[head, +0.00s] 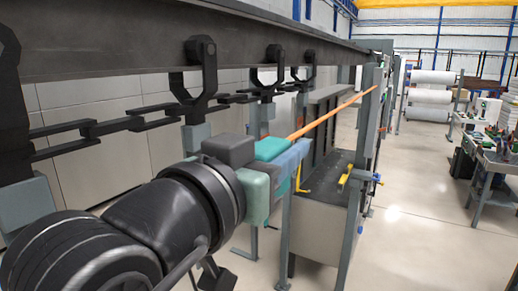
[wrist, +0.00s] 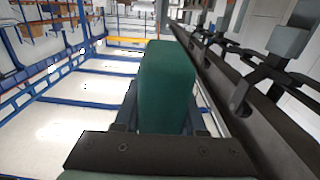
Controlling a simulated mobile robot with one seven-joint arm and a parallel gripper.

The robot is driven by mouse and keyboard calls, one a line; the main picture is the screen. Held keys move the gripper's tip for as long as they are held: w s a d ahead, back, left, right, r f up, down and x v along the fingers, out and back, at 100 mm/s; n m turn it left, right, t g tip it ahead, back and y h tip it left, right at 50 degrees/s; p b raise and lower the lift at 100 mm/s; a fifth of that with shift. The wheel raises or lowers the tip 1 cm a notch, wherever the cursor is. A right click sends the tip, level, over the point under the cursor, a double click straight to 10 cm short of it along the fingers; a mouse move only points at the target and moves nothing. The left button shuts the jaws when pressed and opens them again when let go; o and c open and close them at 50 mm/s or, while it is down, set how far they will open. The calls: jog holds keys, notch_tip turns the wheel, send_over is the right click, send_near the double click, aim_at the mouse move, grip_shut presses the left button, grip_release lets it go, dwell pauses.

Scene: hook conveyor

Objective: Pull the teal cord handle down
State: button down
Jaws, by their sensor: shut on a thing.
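The teal cord handle (head: 271,148) is a rounded block at the middle of the head view. An orange cord (head: 335,115) runs taut from it up and right to a grey post. My gripper (head: 283,160) is shut on the handle, and its body partly hides the handle. In the wrist view the handle (wrist: 167,85) stands as a dark green block between the fingers of my gripper (wrist: 163,118), in front of the dark palm. The cord cannot be made out in the wrist view.
A dark overhead rail (head: 120,45) with hooks (head: 198,85) and a chain (head: 95,130) runs close above and left of my arm. A grey post (head: 370,110) and a bench (head: 335,170) stand beyond the handle. Clear floor (head: 420,220) lies to the right.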

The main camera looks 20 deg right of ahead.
jog(key=shift+f, duration=0.1)
dwell(0.5)
notch_tip(320, 180, down, 5)
jog(key=b, duration=0.5)
jog(key=shift+f, duration=0.15)
jog(key=shift+c, duration=2.4)
grip_release()
jog(key=shift+a, duration=0.1)
jog(key=b+v, duration=0.5)
jog(key=v, duration=0.8)
